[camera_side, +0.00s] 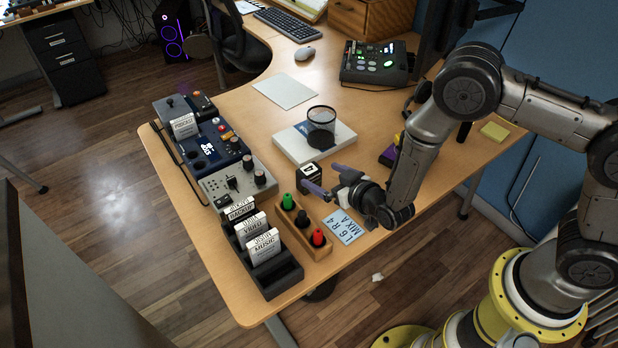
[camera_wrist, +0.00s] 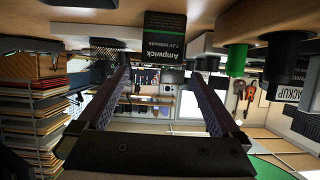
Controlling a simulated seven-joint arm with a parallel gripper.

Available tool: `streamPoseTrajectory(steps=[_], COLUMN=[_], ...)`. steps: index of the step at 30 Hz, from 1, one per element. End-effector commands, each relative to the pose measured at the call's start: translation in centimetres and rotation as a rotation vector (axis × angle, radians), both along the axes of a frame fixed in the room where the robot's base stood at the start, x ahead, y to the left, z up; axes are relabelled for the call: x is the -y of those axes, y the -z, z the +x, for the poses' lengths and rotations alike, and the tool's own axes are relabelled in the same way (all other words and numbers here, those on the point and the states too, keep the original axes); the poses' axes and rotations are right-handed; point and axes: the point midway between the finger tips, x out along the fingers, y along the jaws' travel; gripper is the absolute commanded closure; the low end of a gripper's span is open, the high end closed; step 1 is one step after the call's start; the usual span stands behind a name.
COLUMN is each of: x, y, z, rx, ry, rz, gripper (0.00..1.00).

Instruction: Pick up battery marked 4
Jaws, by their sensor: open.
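The battery marked 4 (camera_side: 308,172) is a small black block with a white label reading 4. It stands on the wooden desk in the side view, in front of the white box. In the wrist view, the picture is upside down and a dark block lettered "Ampwick" (camera_wrist: 172,35) shows at the top, just beyond the fingers; its 4 does not show there. My gripper (camera_side: 328,178) is low over the desk, its fingers spread and pointing towards the battery. In the wrist view, my gripper (camera_wrist: 160,78) is open with nothing between its fingers.
A wooden holder (camera_side: 316,252) with green, black and red-topped items stands at the near left, beside a dark rack (camera_side: 285,278) of labelled cards. A mesh cup (camera_side: 321,118) stands on a white box (camera_side: 342,144). A lettered card (camera_side: 343,226) lies beneath my wrist.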

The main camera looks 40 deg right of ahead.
Motion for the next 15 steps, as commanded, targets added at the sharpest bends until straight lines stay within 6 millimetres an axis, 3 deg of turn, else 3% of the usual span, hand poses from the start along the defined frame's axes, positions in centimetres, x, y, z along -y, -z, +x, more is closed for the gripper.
streamPoseTrajectory(steps=[8, 15], x=[0.0, -0.2], y=[0.8, 2.3], z=[1.9, 4.8], rx=[0.000, 0.000], ry=[0.000, 0.002], rz=[0.000, 0.000], gripper=[0.00, 0.00])
